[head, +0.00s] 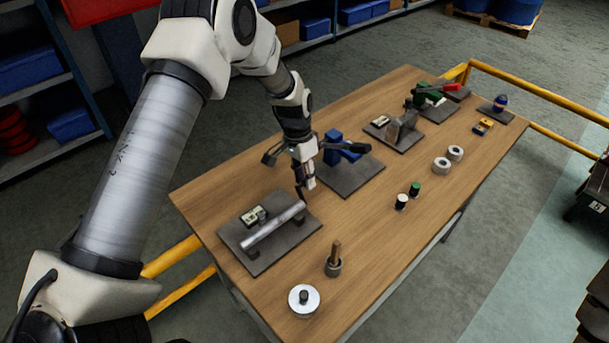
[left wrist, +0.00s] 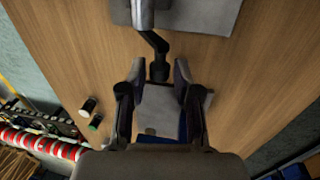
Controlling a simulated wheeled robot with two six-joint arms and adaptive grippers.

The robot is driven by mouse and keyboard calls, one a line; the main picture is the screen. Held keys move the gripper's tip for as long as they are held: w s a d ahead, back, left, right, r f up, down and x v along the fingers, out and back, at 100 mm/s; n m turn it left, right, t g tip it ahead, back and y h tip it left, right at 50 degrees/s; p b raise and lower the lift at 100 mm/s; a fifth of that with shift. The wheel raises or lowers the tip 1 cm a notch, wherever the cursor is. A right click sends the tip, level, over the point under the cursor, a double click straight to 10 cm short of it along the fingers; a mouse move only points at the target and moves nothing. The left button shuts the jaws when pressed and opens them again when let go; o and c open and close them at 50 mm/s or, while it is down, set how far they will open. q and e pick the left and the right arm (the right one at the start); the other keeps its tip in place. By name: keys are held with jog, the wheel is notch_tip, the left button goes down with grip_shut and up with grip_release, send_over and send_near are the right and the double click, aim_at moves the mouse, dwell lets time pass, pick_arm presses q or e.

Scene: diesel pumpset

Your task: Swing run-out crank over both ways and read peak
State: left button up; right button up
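The run-out rig stands on a dark plate (head: 232,237) at the near left of the table. It has a silver shaft (head: 274,226) and a small pale-faced gauge (head: 254,215) beside it; its reading is too small to tell. A dark cranked arm with a handle, the run-out crank (left wrist: 152,38), comes off the shaft end in the left wrist view. My left gripper (head: 302,187) is over the shaft's far end. In the left wrist view my left gripper (left wrist: 159,72) is open, with the crank's handle end between its fingertips and gaps visible either side. My right gripper is out of view.
A pin in a collar (head: 333,262) and a white disc (head: 303,299) stand near the front edge. Green-topped and white-topped pots (head: 408,196) stand along the right.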

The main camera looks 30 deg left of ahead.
pick_arm(q)
grip_shut()
jog(key=shift+w+a+f+h+b, duration=0.1)
jog(key=shift+a+f+h+b, duration=0.35)
jog(key=shift+b, duration=0.4)
jog(key=f+g+h+b, duration=0.1)
jog(key=h+b, duration=0.1)
jog(key=b, duration=0.1)
jog(key=a+f+h+b, duration=0.1)
jog(key=h+b, duration=0.1)
jog(key=b, duration=0.1)
jog(key=a+f+g+h+b, duration=0.1)
jog(key=h+b, duration=0.1)
jog(key=b, duration=0.1)
jog(key=shift+w+g+b, duration=0.3)
jog(key=shift+w+b, duration=0.1)
jog(key=shift+h+b, duration=0.85)
jog(key=shift+b, duration=0.05)
jog(key=o, duration=0.6)
grip_release()
